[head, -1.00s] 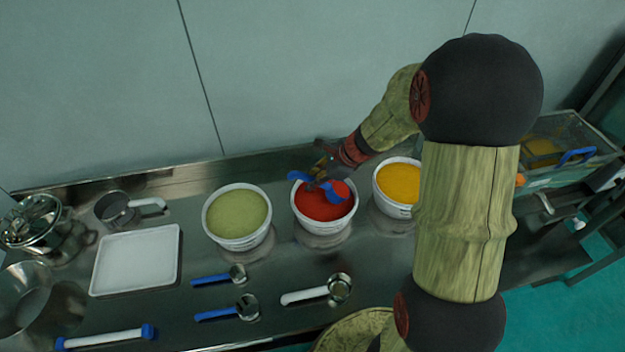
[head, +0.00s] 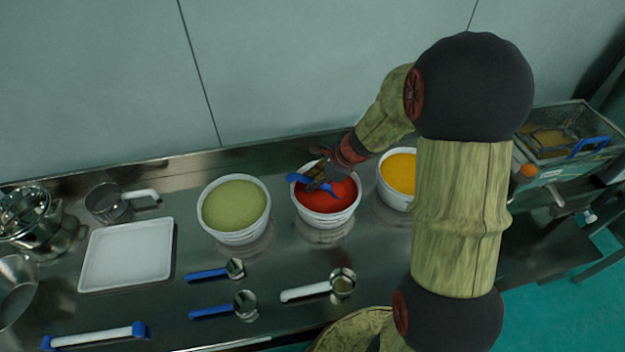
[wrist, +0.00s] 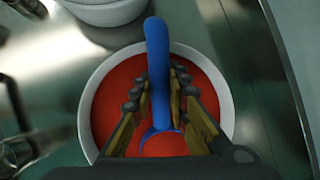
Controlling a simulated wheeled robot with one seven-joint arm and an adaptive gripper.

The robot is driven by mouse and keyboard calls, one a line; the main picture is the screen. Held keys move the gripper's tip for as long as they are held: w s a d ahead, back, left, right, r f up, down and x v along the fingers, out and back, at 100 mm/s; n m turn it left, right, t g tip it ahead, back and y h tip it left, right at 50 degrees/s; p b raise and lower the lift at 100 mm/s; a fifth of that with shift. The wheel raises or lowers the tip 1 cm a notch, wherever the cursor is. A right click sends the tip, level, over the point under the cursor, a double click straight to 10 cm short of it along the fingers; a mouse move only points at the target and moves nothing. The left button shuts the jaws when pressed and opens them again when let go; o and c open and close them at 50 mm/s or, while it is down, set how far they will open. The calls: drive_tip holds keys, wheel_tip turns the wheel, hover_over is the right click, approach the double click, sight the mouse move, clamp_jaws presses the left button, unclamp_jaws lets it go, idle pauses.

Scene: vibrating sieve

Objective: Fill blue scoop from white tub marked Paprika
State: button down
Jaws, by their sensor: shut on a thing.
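The white tub of red powder (head: 325,211) stands in the middle of a row of tubs; its marking is not readable here. The blue scoop (head: 298,179) is held over this tub, its handle standing out to the left. In the wrist view the blue scoop (wrist: 158,70) runs between the fingers, and its rim shows against the red powder (wrist: 115,100). My gripper (head: 322,178) is shut on the scoop's handle, above the tub. The scoop's bowl is mostly hidden by the gripper, so I cannot tell how much powder it holds.
A tub of green powder (head: 235,236) stands left and one of yellow powder (head: 399,172) right, close by. In front lie several scoops, including a white-handled one (head: 305,292). A white tray (head: 88,283) lies left. A sieve machine (head: 560,165) stands right.

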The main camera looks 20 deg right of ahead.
sight(304, 176)
drive_tip(key=shift+w+a+r+g+h+p, duration=0.15)
drive_tip(key=shift+a+r+g+h+p, duration=0.25)
drive_tip(key=shift+p, duration=2)
drive_tip(key=shift+w+a+r+g+h+p, duration=0.2)
drive_tip(key=shift+r+h+p, duration=0.4)
drive_tip(key=shift+p, duration=1.8)
drive_tip(key=r+h+p, duration=0.1)
drive_tip(key=p, duration=0.7)
drive_tip(key=shift+w+a, duration=0.1)
drive_tip(key=shift+a, duration=0.25)
drive_tip(key=r+h+p, duration=0.1)
drive_tip(key=p, duration=0.7)
drive_tip(key=shift+a+n+g, duration=0.2)
drive_tip(key=shift+n+g, duration=0.1)
drive_tip(key=shift+g, duration=0.1)
drive_tip(key=p, duration=0.4)
drive_tip(key=r+p, duration=0.1)
drive_tip(key=p, duration=0.3)
drive_tip(key=shift+w+a+h, duration=0.1)
drive_tip(key=shift+w+h, duration=0.2)
drive_tip(key=shift+h, duration=0.1)
drive_tip(key=p, duration=0.4)
drive_tip(key=shift+s+a+r, duration=0.1)
drive_tip(key=shift+h+p, duration=0.3)
drive_tip(key=shift+p, duration=0.05)
